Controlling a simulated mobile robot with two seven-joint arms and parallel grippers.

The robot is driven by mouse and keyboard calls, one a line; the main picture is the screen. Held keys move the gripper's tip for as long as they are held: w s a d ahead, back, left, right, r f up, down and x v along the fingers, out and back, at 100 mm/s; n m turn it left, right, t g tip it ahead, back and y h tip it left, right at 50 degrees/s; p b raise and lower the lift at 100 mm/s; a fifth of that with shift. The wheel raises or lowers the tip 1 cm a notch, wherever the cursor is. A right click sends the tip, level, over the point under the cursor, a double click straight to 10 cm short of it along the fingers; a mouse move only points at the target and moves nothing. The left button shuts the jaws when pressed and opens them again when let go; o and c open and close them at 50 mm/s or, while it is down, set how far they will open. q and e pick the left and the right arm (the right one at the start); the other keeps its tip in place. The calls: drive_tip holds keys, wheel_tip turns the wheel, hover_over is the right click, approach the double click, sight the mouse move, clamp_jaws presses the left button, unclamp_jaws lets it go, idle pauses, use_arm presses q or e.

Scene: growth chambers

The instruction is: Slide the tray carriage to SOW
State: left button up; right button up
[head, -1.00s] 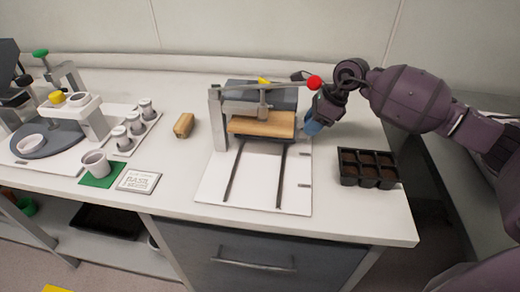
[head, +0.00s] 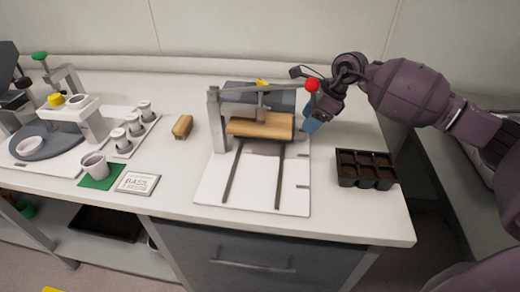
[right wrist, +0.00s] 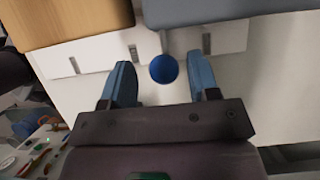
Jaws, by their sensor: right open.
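The tray carriage, with a light wooden block (head: 260,126), stands at the back of its two dark rails, under a grey frame (head: 216,120). The rails run forward over a white base plate (head: 215,187). My right gripper (head: 311,123) is at the right end of the carriage, fingers pointing down. In the right wrist view its two blue fingers (right wrist: 160,72) are open, with a round blue knob (right wrist: 163,69) between them and gaps on both sides. The wooden block (right wrist: 70,20) shows at upper left there. I cannot read any SOW label. My left gripper is not in view.
A red ball (head: 312,85) on a lever is close to my right wrist. A black cell tray (head: 366,168) with soil stands right of the base plate. A small wooden piece (head: 183,126) lies to the left. The front of the rails is clear.

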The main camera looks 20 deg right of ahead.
drive_tip(key=shift+r+p, duration=0.95)
drive_tip(key=shift+r, duration=2.3)
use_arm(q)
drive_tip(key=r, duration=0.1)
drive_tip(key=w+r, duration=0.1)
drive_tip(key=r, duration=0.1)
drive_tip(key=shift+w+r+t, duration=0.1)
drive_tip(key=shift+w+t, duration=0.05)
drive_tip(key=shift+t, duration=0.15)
use_arm(e)
drive_tip(key=shift+f, duration=0.1)
